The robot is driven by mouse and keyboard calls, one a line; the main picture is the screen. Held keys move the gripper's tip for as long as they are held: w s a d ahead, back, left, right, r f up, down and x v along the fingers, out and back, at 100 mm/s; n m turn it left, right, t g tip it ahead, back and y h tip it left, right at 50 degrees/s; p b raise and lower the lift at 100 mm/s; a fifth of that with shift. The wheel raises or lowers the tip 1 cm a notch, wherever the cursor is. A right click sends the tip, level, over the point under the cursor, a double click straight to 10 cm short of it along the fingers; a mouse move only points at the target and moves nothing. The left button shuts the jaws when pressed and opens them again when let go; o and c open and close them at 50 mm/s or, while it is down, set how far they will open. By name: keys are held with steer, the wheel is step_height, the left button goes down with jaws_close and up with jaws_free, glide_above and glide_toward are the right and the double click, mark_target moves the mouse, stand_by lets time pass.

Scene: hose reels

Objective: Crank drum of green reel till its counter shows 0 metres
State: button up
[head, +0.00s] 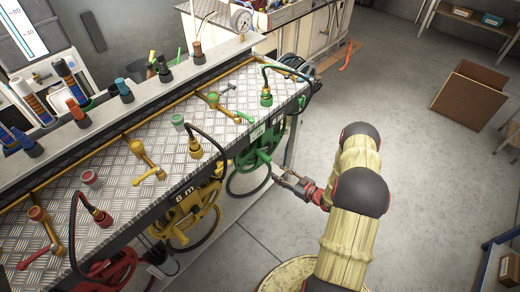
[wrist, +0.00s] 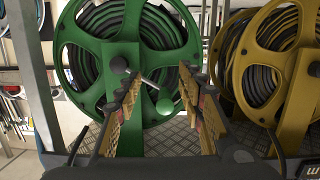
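The green reel (head: 258,157) hangs under the bench's front edge in the head view. In the wrist view its green drum (wrist: 183,31) fills the middle left, wound with dark hose. A short grey crank arm (wrist: 148,81) with a green ball knob (wrist: 165,106) sits in front of the drum, and a black knob (wrist: 119,65) is to its left. My gripper (wrist: 160,76) is open and faces the reel, with the green knob showing between its fingers and no visible grip on it. In the head view my gripper (head: 279,180) is beside the green reel. I cannot read the green reel's counter.
A yellow reel (head: 187,218), marked 8 m, is left of the green one; it is at right in the wrist view (wrist: 255,60). A red reel (head: 108,272) is further left. Valves and hoses crowd the metal bench (head: 115,165). The floor (head: 420,190) at right is mostly clear.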

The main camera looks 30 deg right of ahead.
steer(key=t+y, duration=0.1)
steer(key=t, duration=0.1)
glide_toward(266, 158)
step_height(266, 158, down, 2)
steer(key=w, duration=0.3)
steer(key=shift+n, duration=0.3)
steer(key=x, duration=0.2)
steer(key=b+x, duration=0.1)
steer(key=x, duration=0.2)
steer(key=b+x, duration=0.1)
steer(key=x, duration=0.1)
steer(key=shift+w+a+r, duration=0.2)
steer(key=shift+r, duration=0.15)
steer(key=c, duration=0.3)
jaws_close()
